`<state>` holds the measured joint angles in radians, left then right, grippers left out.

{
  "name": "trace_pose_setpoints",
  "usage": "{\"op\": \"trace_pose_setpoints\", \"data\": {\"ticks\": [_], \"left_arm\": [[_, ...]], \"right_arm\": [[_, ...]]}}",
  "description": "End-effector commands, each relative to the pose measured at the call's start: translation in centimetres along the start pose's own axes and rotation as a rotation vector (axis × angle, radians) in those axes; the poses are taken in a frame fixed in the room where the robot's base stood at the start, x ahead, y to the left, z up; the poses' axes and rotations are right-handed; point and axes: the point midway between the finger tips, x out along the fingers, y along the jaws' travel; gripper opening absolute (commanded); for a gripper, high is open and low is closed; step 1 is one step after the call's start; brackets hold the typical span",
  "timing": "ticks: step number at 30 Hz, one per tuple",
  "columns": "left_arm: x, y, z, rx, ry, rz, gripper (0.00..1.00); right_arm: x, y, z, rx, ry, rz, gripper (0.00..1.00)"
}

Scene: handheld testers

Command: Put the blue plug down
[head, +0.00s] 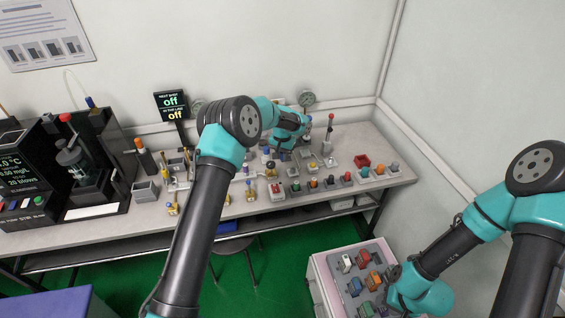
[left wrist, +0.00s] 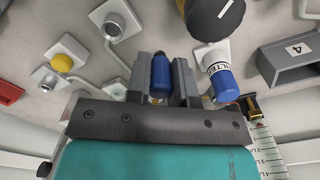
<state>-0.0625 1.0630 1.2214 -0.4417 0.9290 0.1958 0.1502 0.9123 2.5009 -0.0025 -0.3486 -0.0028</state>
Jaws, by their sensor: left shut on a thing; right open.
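The blue plug (left wrist: 160,76) sits between the two grey fingers of my left gripper (left wrist: 161,82) in the left wrist view. The gripper is shut on it, over the grey bench top. In the head view my left gripper (head: 283,150) is over the crowded middle of the bench (head: 110,228), and the plug cannot be made out there. Whether the plug touches anything below is hidden. My right gripper (head: 386,290) is open at the lower right, by a pale cart with coloured blocks; its fingers are small and partly hidden.
Close right of the plug stands a white-and-blue labelled cylinder (left wrist: 217,75). A dark-topped knob (left wrist: 216,18) and a grey box marked 4 (left wrist: 289,60) are nearby. Small fittings (left wrist: 68,50) lie to the left. The cart (head: 322,270) stands before the bench.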

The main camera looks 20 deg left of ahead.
Motion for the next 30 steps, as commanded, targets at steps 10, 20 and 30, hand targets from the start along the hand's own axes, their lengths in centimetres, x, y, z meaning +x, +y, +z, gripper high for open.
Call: {"op": "trace_pose_setpoints", "data": {"ticks": [10, 20, 30], "left_arm": [[3.5, 0.0, 0.0, 0.001, -0.002, 0.0, 0.0], [3.8, 0.0, 0.0, 0.0, 0.001, 0.0, 0.0], [4.0, 0.0, 0.0, 0.0, 0.0, 0.0, 0.41]], "right_arm": [[0.0, 0.0, 0.0, 0.0, 0.0, 0.0, 0.44], [0.0, 0.0, 0.0, 0.0, 0.0, 0.0, 0.44], [0.0, 0.0, 0.0, 0.0, 0.0, 0.0, 0.44]]}}
